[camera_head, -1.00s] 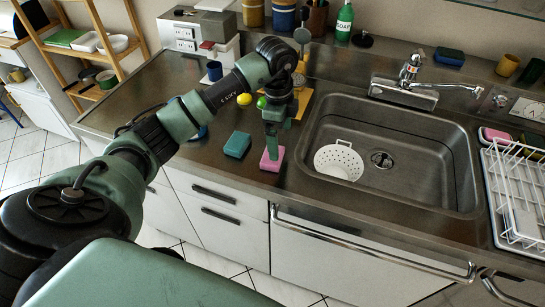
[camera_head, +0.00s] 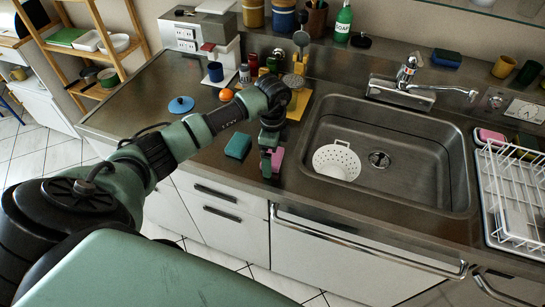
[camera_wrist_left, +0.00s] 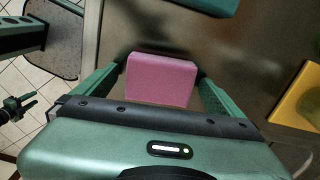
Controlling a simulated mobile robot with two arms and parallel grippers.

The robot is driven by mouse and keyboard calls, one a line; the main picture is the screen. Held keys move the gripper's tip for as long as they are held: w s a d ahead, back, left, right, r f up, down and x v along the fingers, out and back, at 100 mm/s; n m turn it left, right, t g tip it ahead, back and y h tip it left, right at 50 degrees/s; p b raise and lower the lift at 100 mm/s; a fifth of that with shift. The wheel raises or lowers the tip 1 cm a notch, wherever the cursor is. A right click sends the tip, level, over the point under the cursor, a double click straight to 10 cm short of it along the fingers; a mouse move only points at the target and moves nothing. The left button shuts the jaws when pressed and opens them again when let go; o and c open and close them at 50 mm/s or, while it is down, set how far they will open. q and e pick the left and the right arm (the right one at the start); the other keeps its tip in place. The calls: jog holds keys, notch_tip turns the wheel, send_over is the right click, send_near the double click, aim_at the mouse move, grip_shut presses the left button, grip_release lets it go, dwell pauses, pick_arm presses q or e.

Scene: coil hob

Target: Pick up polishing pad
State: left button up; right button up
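The polishing pad seems to be the pink block (camera_head: 278,158) at the counter's front edge, left of the sink. In the left wrist view the pink block (camera_wrist_left: 161,80) lies between my left gripper's two fingers. My left gripper (camera_head: 270,164) is low over the counter at this block and partly hides it in the head view. Its fingers (camera_wrist_left: 162,85) are apart on either side of the block, close to its sides; firm contact is not clear. A dark gripper-like part, perhaps my right gripper (camera_wrist_left: 18,107), shows small at the left wrist view's edge; its state is unclear.
A teal sponge (camera_head: 238,145) lies just left of the pink block. The sink (camera_head: 430,150) with a white colander (camera_head: 337,160) is to the right. A yellow board (camera_head: 299,104) lies behind. A white dish rack (camera_head: 515,190) stands far right.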

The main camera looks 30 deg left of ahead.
pick_arm(q)
jog(key=c, duration=1.2)
jog(key=shift+r, duration=0.15)
notch_tip(320, 180, up, 11)
jog(key=b, duration=0.3)
notch_tip(320, 180, up, 9)
send_over(273, 155)
jog(key=shift+a, duration=0.1)
